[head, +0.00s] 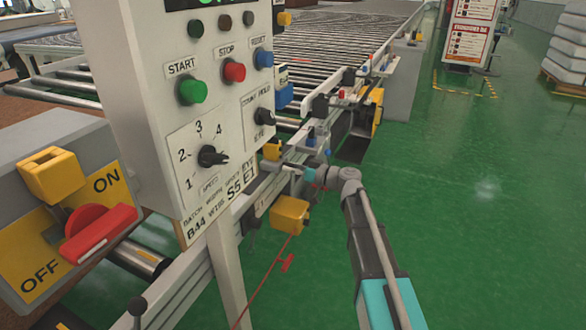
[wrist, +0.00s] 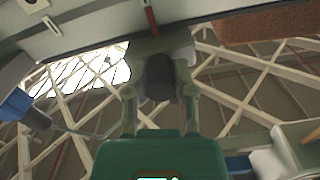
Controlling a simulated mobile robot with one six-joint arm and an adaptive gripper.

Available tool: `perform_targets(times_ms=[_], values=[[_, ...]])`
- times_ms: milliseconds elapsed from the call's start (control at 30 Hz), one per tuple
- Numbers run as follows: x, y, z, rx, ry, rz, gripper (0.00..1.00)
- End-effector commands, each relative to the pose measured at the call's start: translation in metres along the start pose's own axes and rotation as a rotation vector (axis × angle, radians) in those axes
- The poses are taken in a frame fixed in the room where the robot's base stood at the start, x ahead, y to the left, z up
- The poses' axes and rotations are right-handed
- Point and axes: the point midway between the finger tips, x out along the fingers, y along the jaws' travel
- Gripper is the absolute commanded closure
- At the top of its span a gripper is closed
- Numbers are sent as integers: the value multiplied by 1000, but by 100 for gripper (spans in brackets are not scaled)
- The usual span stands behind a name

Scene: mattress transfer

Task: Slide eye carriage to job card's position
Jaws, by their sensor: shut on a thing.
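My gripper (head: 308,178) is at the side rail of the conveyor, to the right of the control panel. In the wrist view my gripper (wrist: 160,92) has its two fingers shut on a dark round knob (wrist: 160,74), which appears to belong to the eye carriage (wrist: 180,47). A red mark (wrist: 151,18) shows on the pale rail just above the knob. The job card text (head: 222,208) at the bottom of the panel includes "B44", "S5" and "E1". The carriage's position on any scale cannot be read.
The control panel (head: 150,60) has buttons and a speed dial (head: 210,156). A red OFF/ON switch (head: 95,230) is at the left. A yellow box (head: 290,214) hangs below the rail with a red cord (head: 272,280). The green floor (head: 480,220) at right is clear.

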Motion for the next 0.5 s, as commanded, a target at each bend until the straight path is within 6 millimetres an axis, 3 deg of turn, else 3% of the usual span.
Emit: perform_targets(times_ms=[267,500], values=[[0,-2,0,0,1,-2,100],[0,-35,7,0,0,-5,100]])
